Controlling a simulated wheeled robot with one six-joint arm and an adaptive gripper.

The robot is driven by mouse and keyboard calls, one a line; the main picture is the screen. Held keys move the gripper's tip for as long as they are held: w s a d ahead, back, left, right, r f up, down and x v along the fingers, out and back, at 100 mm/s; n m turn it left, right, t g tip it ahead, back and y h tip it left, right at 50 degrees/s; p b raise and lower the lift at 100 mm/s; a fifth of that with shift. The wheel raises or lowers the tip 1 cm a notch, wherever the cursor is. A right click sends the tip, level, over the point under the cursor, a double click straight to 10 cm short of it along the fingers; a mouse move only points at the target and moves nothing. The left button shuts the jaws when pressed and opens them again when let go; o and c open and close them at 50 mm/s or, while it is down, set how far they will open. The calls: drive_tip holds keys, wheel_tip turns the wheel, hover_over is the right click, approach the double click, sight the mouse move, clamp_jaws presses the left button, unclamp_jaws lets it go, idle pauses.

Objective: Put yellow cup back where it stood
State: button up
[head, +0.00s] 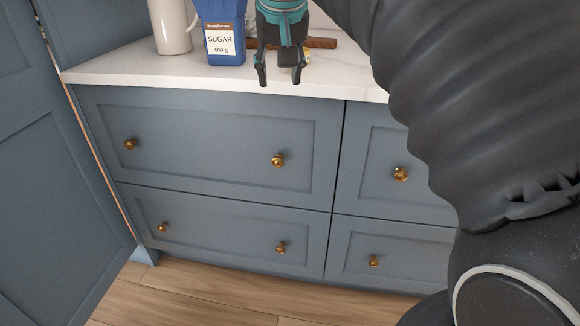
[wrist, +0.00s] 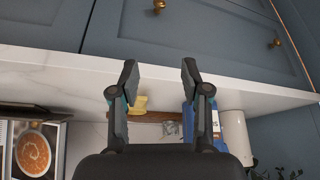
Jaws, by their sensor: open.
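A small yellow thing, likely the yellow cup (wrist: 139,104), shows in the wrist view on the white counter, just beyond my left finger and by a brown wooden board (wrist: 153,117). In the head view only a bit of yellow (head: 298,62) shows, mostly hidden behind my gripper. My gripper (head: 281,78) is open and points down near the counter's front edge. In the wrist view the two fingers of my gripper (wrist: 160,76) stand apart with nothing between their tips. I cannot tell whether the yellow thing touches a finger.
A blue sugar bag (head: 222,32) stands close left of my gripper, and a white canister (head: 171,25) left of it. An open book with a soup picture (wrist: 34,152) shows in the wrist view. Closed blue drawers (head: 215,140) lie below the counter (head: 150,71). A blue door (head: 50,170) stands at left.

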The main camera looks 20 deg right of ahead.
drive_tip(key=s+a+f+n, duration=0.1)
drive_tip(key=s+a+f, duration=0.1)
drive_tip(key=s+f, duration=0.6)
drive_tip(key=s+a+f+n+y, duration=0.1)
drive_tip(key=s+a+f+n, duration=0.1)
drive_tip(key=s+f, duration=0.7)
wheel_tip(320, 180, down, 7)
drive_tip(key=shift+s+a+r+t, duration=0.15)
drive_tip(key=shift+s+a+t, duration=0.1)
drive_tip(key=shift+a+t, duration=0.2)
